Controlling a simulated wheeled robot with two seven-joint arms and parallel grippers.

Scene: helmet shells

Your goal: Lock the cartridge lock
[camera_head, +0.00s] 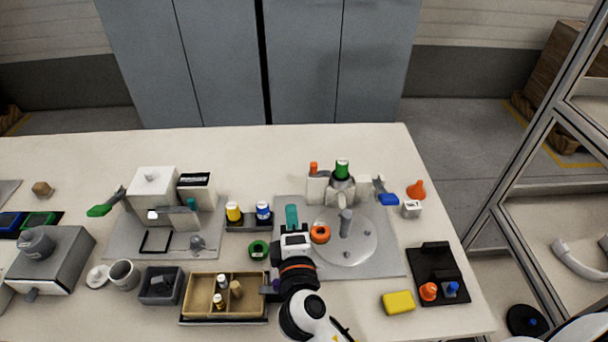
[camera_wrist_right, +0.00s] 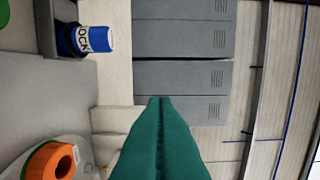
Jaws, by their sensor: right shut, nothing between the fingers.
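My right gripper (camera_head: 291,214) is shut and empty, its teal fingers pressed together; they also fill the lower middle of the right wrist view (camera_wrist_right: 160,125). It is above the grey plate, left of the orange ring (camera_head: 320,234). Behind and to the right stands a fixture with a green-capped cartridge (camera_head: 342,170) upright in it, an orange knob (camera_head: 313,168) on its left and a blue-handled lever (camera_head: 386,199) on its right. I cannot tell which of these parts is the cartridge lock. My left gripper is not in view.
A blue bottle (camera_head: 263,211) with partly readable lettering and a yellow one (camera_head: 233,212) stand in a dark holder left of my gripper. A round turntable (camera_head: 365,240) with a grey post lies to the right. A yellow sponge (camera_head: 398,302) lies at the front right.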

